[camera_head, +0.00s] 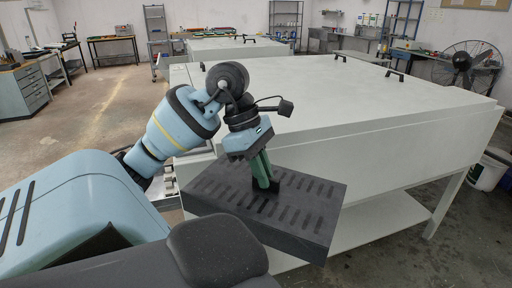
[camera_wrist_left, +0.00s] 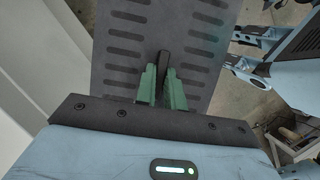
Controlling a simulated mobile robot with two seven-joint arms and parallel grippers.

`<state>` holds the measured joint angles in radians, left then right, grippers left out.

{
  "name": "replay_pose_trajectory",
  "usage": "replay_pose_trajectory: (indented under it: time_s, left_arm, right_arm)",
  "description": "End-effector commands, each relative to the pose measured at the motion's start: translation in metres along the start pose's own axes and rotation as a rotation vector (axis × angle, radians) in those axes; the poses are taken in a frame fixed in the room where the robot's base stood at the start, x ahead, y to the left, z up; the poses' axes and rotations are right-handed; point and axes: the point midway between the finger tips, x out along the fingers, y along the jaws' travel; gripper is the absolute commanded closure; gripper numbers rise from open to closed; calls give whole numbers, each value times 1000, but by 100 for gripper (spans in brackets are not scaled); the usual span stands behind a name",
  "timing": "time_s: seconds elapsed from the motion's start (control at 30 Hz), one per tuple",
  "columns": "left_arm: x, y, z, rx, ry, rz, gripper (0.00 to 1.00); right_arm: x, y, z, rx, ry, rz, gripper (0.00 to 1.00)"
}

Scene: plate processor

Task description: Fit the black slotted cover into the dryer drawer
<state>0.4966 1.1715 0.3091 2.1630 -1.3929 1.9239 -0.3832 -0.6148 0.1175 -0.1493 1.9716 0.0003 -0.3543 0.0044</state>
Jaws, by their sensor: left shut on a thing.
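The black slotted cover (camera_head: 300,215) is a flat dark slab with rows of slots and an upright grip tab in its middle. My left gripper (camera_head: 268,184) is shut on that tab and holds the cover tilted in front of the big white machine. In the left wrist view the green fingers (camera_wrist_left: 162,88) close on the dark tab, with the slotted cover (camera_wrist_left: 125,40) beyond them. The dryer drawer cannot be made out for certain; metal parts (camera_head: 168,188) show left of the cover at the machine's side. My right gripper is not in view.
The large white machine (camera_head: 400,140) with black lid handles fills the middle and right. A low white shelf (camera_head: 375,215) lies beneath it. A fan (camera_head: 470,62) and a white bucket (camera_head: 487,172) stand at the right. The floor at the left back is open.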

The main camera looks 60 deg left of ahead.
Motion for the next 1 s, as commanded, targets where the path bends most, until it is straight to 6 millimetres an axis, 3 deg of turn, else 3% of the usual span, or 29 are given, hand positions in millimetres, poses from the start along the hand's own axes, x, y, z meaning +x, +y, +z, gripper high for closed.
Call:
replay_pose_trajectory:
  time_s: [0.37, 0.7, 1.0]
  left_arm:
    - [73, -2, 46, 524, -12, -207, 100]
    - [133, -19, 88, 1023, -10, -404, 100]
    - [181, -36, 111, 1488, 0, -587, 100]
  right_arm:
    - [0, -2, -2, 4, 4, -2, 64]
    - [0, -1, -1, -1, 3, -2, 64]
    - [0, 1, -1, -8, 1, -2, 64]
